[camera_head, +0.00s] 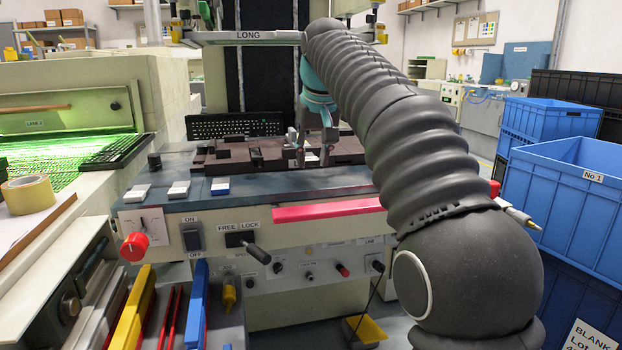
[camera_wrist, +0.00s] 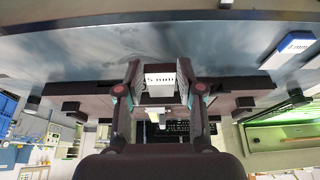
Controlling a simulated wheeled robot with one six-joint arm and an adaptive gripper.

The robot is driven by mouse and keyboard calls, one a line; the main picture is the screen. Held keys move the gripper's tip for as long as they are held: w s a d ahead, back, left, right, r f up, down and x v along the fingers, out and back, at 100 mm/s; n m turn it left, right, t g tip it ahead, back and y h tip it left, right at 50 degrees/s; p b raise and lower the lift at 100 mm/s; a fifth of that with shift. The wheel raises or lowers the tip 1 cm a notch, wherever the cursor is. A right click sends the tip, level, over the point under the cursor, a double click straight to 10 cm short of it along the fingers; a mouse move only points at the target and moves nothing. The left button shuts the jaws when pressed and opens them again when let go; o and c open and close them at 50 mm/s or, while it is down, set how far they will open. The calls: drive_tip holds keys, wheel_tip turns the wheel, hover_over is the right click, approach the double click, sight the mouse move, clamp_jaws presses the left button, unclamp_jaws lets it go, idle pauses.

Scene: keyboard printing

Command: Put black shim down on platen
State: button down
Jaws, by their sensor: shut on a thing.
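My gripper (camera_wrist: 158,84) is shut on a small shim (camera_wrist: 160,79) whose pale face reads "5 mm" in the wrist view. Its sides are mostly hidden by the fingers, so its black colour is hard to confirm. In the head view my gripper (camera_head: 313,148) points down over the dark brown fixture on the press. The shim is too small to make out there. The blue-grey platen surface (camera_head: 262,185) spreads in front of the fixture. It also fills the top of the wrist view (camera_wrist: 90,50). I cannot tell whether the shim touches anything below.
Blue crates (camera_head: 570,200) stand at the right.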

sight(309, 186)
drive_tip(key=shift+a+f, duration=0.2)
drive_tip(key=shift+a, duration=0.05)
drive_tip(key=shift+f+b, duration=0.95)
drive_tip(key=shift+f, duration=1)
drive_tip(key=c, duration=0.7)
unclamp_jaws()
drive_tip(key=shift+f, duration=0.1)
drive_tip(key=p+v, duration=0.4)
drive_tip(key=v, duration=0.8)
drive_tip(key=shift+s, duration=0.1)
